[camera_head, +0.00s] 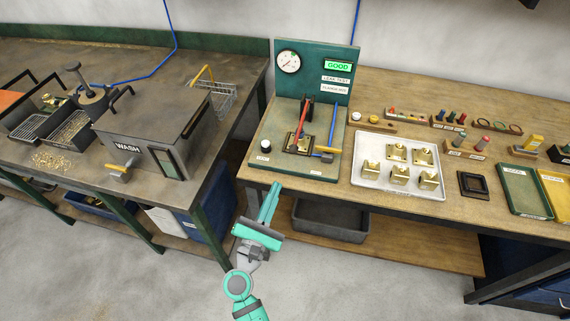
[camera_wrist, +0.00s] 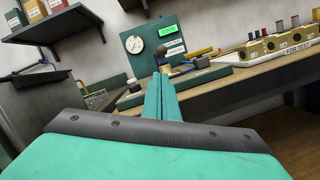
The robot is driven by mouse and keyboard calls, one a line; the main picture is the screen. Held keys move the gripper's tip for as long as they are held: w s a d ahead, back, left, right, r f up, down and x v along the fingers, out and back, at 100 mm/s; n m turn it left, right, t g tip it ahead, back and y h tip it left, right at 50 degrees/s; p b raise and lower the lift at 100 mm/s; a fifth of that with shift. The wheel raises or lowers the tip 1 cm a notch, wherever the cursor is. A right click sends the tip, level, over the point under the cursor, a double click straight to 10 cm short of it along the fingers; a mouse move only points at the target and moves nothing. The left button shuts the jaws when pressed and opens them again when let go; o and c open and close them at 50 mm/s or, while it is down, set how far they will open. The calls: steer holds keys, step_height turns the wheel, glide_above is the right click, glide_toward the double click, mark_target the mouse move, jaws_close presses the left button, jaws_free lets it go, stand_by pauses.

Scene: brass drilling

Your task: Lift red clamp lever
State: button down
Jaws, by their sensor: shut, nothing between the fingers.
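The red clamp lever (camera_head: 307,113) stands upright on the leak-test fixture (camera_head: 280,162) at the left end of the right bench. A brass part sits at the lever's foot, and black clamp pieces partly cover it. My gripper (camera_head: 273,188) is in front of the bench edge, short of the fixture and below and left of the lever, touching nothing. In the wrist view my gripper (camera_wrist: 163,80) shows its fingers together and empty, pointing toward the fixture (camera_wrist: 130,100). The lever cannot be made out clearly there.
A green panel (camera_head: 318,65) with a gauge and a lit GOOD display stands behind the fixture. A tray (camera_head: 398,183) of brass blocks lies further right. The wash station (camera_head: 150,125) is left, across a gap.

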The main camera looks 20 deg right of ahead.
steer(key=x, duration=0.8)
steer(key=shift+w+d, duration=0.25)
steer(key=shift+w, duration=0.05)
steer(key=shift+w+d+r, duration=0.1)
steer(key=shift+w+d, duration=0.25)
steer(key=shift+w, duration=0.1)
steer(key=shift+r, duration=0.1)
